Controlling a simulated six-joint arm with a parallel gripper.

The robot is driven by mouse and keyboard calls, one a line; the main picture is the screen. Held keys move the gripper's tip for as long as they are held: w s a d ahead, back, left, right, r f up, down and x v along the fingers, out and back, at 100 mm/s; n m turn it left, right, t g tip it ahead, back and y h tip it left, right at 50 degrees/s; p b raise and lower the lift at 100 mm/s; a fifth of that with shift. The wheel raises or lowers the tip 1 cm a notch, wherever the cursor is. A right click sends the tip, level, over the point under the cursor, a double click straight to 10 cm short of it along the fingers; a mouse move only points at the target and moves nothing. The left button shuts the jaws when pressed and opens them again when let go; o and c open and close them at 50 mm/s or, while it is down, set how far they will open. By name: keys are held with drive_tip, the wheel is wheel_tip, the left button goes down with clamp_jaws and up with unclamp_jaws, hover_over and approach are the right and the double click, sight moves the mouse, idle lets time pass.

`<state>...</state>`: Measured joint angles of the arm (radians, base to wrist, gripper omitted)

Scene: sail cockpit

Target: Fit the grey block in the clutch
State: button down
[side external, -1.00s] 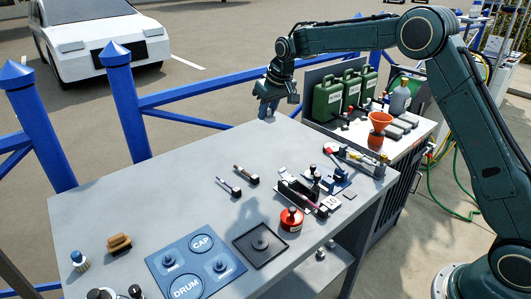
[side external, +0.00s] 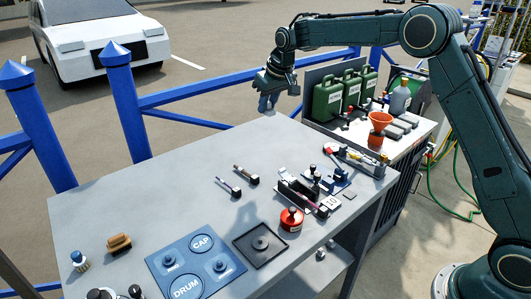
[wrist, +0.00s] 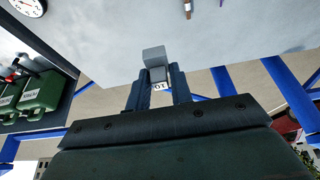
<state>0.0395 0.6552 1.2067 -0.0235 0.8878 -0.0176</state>
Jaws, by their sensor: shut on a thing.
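My gripper (side external: 272,86) is above the far edge of the grey bench, pointing down. In the wrist view its two dark fingers (wrist: 157,84) are shut on the grey block (wrist: 153,54), which sticks out beyond the fingertips. A small white label with dark characters shows between the fingers. In the side view the block (side external: 267,103) hangs below the gripper, apart from the bench top. The clutch looks to be the dark, long fitting with levers (side external: 302,194) at the bench's right side, though I cannot be sure. Its inside is too small to make out.
A red can (side external: 291,219), a black square tray (side external: 260,244) and a blue CAP/DRUM board (side external: 195,262) lie near the front. Two small tools (side external: 229,187) lie mid-bench. Green jerrycans (side external: 327,100) and an orange funnel (side external: 380,122) stand right of my gripper. The bench's left middle is clear.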

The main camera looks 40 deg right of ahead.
drive_tip(key=shift+r, duration=0.15)
drive_tip(key=shift+r, duration=1.3)
drive_tip(key=shift+f, duration=0.1)
drive_tip(key=shift+s+a+f, duration=0.15)
drive_tip(key=shift+s+f, duration=0.3)
drive_tip(key=shift+f, duration=0.25)
drive_tip(key=s+f, duration=0.4)
drive_tip(key=s, duration=0.1)
drive_tip(key=s+a+f, duration=0.1)
drive_tip(key=s+f, duration=0.3)
drive_tip(key=s, duration=0.1)
drive_tip(key=s+f, duration=0.5)
drive_tip(key=shift+s+a, duration=0.35)
drive_tip(key=shift+a, duration=0.05)
drive_tip(key=shift+f, duration=0.2)
drive_tip(key=shift+f, duration=1.3)
